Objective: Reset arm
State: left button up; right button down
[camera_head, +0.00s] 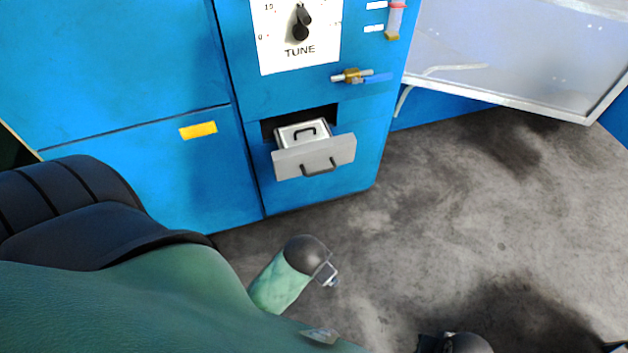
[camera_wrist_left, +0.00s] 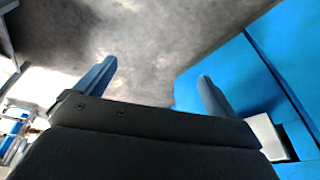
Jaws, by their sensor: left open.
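My left gripper (camera_wrist_left: 157,69) shows in the left wrist view with its two blue-grey fingers wide apart. Nothing is between them, and bare grey floor lies beyond. In the head view my large dark-and-green left arm fills the lower left, and the left gripper's fingers cannot be made out there. My right gripper's fingers show in neither view.
Above are a brass valve (camera_head: 352,76) and a TUNE dial (camera_head: 298,45). A clear framed panel (camera_head: 520,50) stands right. The grey floor (camera_head: 480,210) is open.

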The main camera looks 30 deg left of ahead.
pick_arm(q)
jog(key=s, duration=0.1)
jog(key=s+g, duration=0.1)
jog(key=s, duration=0.1)
jog(key=s+d+n+g, duration=0.1)
jog(key=shift+s+d+f+h, duration=0.1)
jog(key=shift+s+f+h, duration=0.15)
jog(key=shift+s+h, duration=0.15)
jog(key=shift+w, duration=0.1)
dwell(0.5)
